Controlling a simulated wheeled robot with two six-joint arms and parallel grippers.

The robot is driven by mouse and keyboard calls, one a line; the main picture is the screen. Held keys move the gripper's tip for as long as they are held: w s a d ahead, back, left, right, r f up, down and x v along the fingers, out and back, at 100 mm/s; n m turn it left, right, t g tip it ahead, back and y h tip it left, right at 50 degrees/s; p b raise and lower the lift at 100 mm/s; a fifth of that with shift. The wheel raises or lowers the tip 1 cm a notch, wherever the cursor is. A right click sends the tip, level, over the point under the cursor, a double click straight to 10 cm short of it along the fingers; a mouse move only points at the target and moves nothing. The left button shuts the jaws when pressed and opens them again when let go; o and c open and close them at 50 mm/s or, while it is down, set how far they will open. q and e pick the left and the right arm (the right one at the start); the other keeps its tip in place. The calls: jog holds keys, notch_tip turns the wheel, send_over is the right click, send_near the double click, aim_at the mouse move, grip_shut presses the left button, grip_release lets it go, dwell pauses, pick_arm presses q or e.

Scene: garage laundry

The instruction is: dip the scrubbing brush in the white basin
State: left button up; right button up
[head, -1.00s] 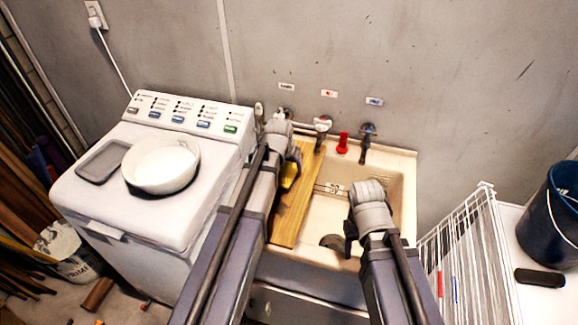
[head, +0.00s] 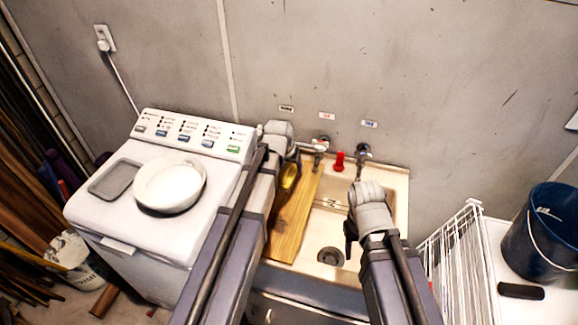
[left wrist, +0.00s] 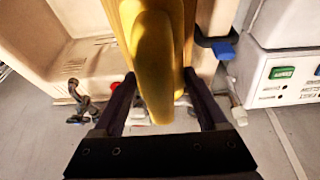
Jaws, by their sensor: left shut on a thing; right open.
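The white basin (head: 152,190) is round and sits on top of the washing machine, at the left of the head view. My left gripper (head: 290,178) is shut on a yellow thing, apparently the scrubbing brush (head: 287,179), over the wooden board at the sink, well to the right of the basin. In the left wrist view the yellow brush (left wrist: 154,62) lies between the two fingers; its bristles cannot be made out. My right gripper (head: 351,236) is open and empty over the sink.
The washing machine (head: 135,240) stands left of the beige sink (head: 398,190). A wooden board (head: 291,226) covers the sink's left side. Taps and a red object (head: 340,161) line its back. A white wire rack (head: 450,250) and blue bucket (head: 545,232) stand at right.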

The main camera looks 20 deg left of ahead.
aim_at(289, 174)
pick_arm(q)
jog(key=o, duration=0.9)
jog(key=c, duration=0.7)
notch_tip(289, 174, down, 4)
jog(key=b, duration=0.4)
jog(key=shift+r, duration=0.1)
jog(key=shift+c, duration=0.2)
jog(key=shift+r, duration=0.1)
